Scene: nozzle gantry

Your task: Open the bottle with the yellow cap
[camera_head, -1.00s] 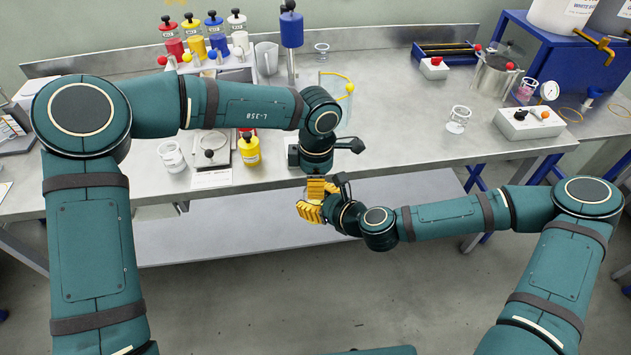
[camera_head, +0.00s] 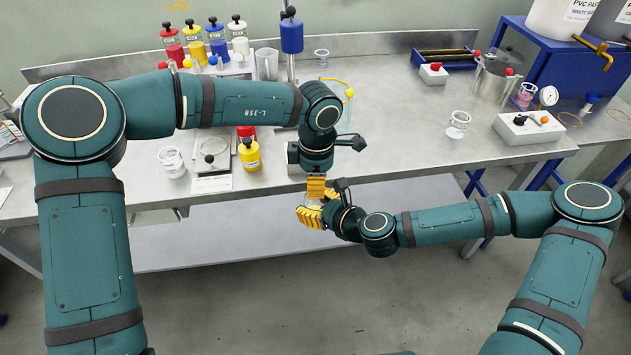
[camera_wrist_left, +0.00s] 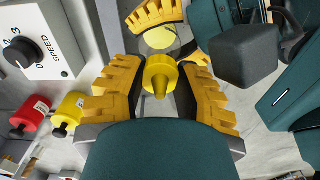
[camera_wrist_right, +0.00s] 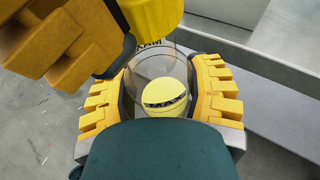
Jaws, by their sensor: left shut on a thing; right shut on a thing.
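My left gripper (camera_head: 316,187) is shut on the yellow cap (camera_wrist_left: 160,76), a ribbed yellow piece with a pointed tip. My right gripper (camera_head: 311,216), just below it, is shut on a clear bottle (camera_wrist_right: 172,68) with yellow contents and dark lettering. In the right wrist view the cap (camera_wrist_right: 153,15) is above the bottle's upper end. In the left wrist view the bottle's round yellow inside (camera_wrist_left: 160,38) shows beyond the cap. I cannot tell whether cap and rim still touch. Both grippers are in front of the bench, over the floor.
The metal bench (camera_head: 395,140) has clear room at its middle. A yellow container (camera_head: 249,157), a scale (camera_head: 212,158) and a glass beaker (camera_head: 172,163) stand by its front left edge. A control box (camera_head: 528,128) is at right. A lower shelf (camera_head: 230,240) lies beneath.

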